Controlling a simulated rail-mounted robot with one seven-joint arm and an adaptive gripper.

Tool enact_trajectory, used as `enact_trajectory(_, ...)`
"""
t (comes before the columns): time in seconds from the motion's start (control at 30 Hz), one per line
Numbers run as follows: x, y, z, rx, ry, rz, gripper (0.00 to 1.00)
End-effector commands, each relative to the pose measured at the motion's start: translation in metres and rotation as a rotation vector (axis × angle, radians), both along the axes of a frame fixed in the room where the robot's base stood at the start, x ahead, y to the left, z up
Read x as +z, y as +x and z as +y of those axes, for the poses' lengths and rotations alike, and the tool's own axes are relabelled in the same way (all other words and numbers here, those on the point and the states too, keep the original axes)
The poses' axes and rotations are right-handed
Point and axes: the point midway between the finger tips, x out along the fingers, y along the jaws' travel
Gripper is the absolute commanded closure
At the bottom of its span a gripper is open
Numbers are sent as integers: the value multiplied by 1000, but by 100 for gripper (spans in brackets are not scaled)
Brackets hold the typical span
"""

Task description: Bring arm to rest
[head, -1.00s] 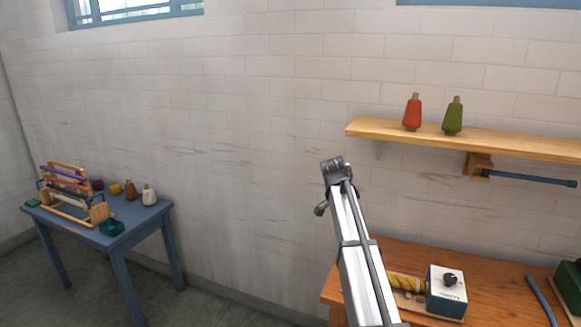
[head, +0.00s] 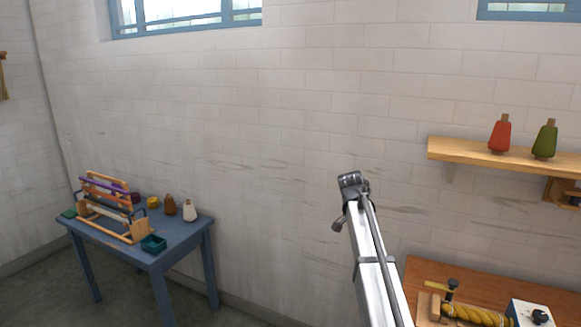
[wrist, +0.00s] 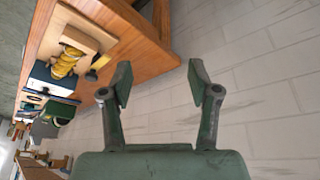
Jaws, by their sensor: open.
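My gripper (wrist: 160,85) shows in the wrist view with its two dark green fingers spread apart and nothing between them. Beyond the fingers is the white brick wall, with the wooden workbench (wrist: 125,35) to the upper left. In the head view a silver arm link of mine rises in front of the wall, left of the workbench (head: 425,272). The gripper itself cannot be made out in the head view.
A blue table (head: 180,245) at left holds a wooden rack (head: 130,228), a teal box (head: 153,243) and cones of yarn. A wall shelf (head: 470,153) bears a red cone (head: 500,135) and a green cone (head: 545,140). A yellow skein (head: 475,315) lies on the workbench.

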Motion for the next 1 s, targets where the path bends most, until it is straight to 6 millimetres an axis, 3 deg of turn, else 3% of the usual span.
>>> enact_trajectory(0.2,-8,-4,7,184,0,11,39)
enact_trajectory(0.37,-48,-18,15,339,7,52,39)
enact_trajectory(0.47,-81,-29,19,422,14,86,39)
enact_trajectory(0.67,-168,-68,31,597,46,174,39)
enact_trajectory(1.0,-311,-163,49,837,132,327,39)
